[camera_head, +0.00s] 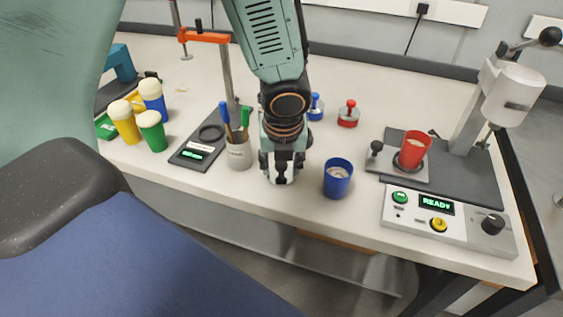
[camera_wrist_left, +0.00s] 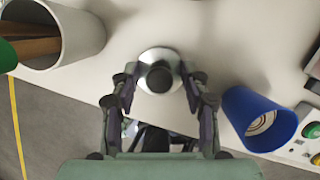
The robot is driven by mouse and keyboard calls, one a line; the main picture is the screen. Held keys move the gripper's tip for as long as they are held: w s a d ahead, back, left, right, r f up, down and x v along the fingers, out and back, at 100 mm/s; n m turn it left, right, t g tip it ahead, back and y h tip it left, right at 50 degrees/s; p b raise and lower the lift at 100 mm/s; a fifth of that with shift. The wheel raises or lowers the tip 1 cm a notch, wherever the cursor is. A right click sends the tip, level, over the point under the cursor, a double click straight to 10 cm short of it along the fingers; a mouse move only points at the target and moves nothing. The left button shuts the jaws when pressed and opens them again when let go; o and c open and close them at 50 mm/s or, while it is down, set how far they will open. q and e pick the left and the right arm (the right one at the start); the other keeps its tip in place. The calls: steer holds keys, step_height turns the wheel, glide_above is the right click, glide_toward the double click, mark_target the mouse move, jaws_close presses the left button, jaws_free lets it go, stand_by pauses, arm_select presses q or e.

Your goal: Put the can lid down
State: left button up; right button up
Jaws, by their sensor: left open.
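A round silver lid with a dark knob (camera_wrist_left: 159,57) sits at the table surface in the left wrist view, between and just beyond my fingertips. My left gripper (camera_wrist_left: 158,75) is open around the lid, its fingers on either side of the knob. In the head view the left gripper (camera_head: 282,174) points down near the table's front edge and largely hides the lid. My right gripper is not in view.
A blue cup (camera_head: 338,180) stands close to the right of the gripper, a pen pot (camera_head: 239,153) close to the left. Blue (camera_head: 315,108) and red (camera_head: 348,114) knobbed pieces lie behind. A press machine with a red cup (camera_head: 413,150) stands farther right.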

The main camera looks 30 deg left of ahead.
arm_select(q)
steer(key=shift+r, duration=0.1)
steer(key=shift+r+p, duration=0.25)
steer(key=shift+p, duration=0.05)
steer(key=p+v, duration=1)
steer(key=v, duration=0.1)
steer(key=shift+r, duration=0.4)
steer(key=shift+f, duration=0.1)
steer(key=s+f+n, duration=0.1)
steer(key=f, duration=0.1)
steer(key=s+d+f+n+h, duration=0.1)
steer(key=f+n, duration=0.1)
steer(key=s+d+f+n+g, duration=0.1)
steer(key=s+f+n, duration=0.1)
steer(key=shift+d+f+h, duration=0.15)
steer(key=shift+f+h, duration=0.05)
steer(key=shift+h, duration=0.1)
steer(key=s+f+n+g, duration=0.1)
steer(key=s+f+n, duration=1.4)
steer(key=n, duration=0.9)
steer(key=s, duration=0.3)
steer(key=shift+s+g, duration=0.15)
steer(key=shift+g, duration=0.15)
